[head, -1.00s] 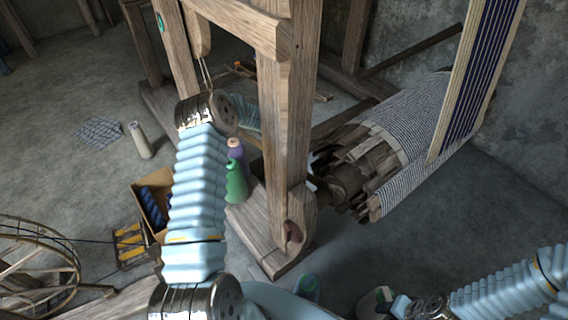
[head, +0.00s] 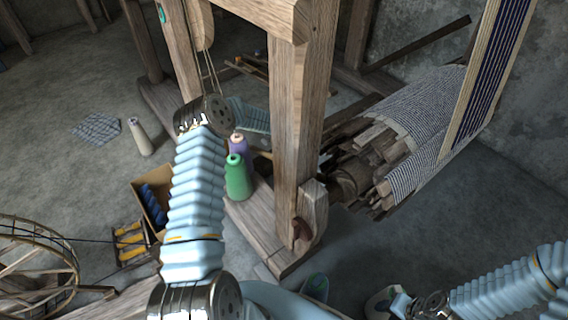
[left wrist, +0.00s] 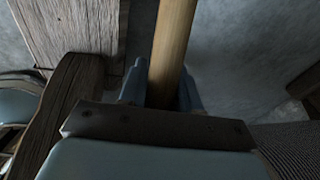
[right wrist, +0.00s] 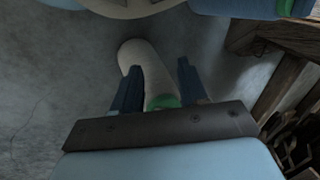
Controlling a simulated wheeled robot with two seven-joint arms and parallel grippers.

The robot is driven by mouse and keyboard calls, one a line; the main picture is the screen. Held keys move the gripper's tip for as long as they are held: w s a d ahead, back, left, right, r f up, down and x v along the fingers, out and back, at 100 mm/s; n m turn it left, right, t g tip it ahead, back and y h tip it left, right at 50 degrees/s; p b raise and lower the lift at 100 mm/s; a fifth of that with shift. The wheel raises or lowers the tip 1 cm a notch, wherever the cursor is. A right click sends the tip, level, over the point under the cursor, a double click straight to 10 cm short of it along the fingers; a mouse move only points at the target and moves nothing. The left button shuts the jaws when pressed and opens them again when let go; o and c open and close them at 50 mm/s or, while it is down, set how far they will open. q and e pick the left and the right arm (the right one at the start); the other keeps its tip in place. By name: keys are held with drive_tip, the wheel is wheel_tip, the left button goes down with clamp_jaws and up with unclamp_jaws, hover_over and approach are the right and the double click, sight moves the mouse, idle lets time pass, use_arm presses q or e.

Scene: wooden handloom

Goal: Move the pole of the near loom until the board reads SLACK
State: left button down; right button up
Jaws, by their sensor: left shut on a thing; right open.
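My left gripper (left wrist: 162,82) is shut on a light wooden pole (left wrist: 174,35) in the left wrist view; the pole runs up and away between the fingers. In the head view my left arm reaches up the middle, and its gripper is hidden. The near loom's thick wooden post (head: 298,130) stands right of that arm. Right of it lies a roll of patterned cloth with wooden slats (head: 405,130). My right gripper (right wrist: 160,68) is open above the floor in the right wrist view. A whitish rounded thing with a green edge (right wrist: 135,52) shows between its fingers, apparently below them. No readable board is in view.
Green (head: 237,178) and purple (head: 239,142) thread cones stand near the loom's foot. A pale cone (head: 140,137), a checked cloth (head: 96,129), a box with blue spools (head: 139,185) and a wooden wheel (head: 32,255) are on the left.

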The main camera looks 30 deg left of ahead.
use_arm(q)
drive_tip(key=shift+s+d+f, duration=0.1)
drive_tip(key=shift+d+f, duration=0.05)
drive_tip(key=shift+f, duration=0.05)
drive_tip(key=c, duration=0.9)
unclamp_jaws()
drive_tip(key=v, duration=0.7)
drive_tip(key=p+v, duration=0.1)
drive_tip(key=v, duration=0.5)
drive_tip(key=shift+a+r, duration=0.3)
drive_tip(key=shift+r, duration=0.05)
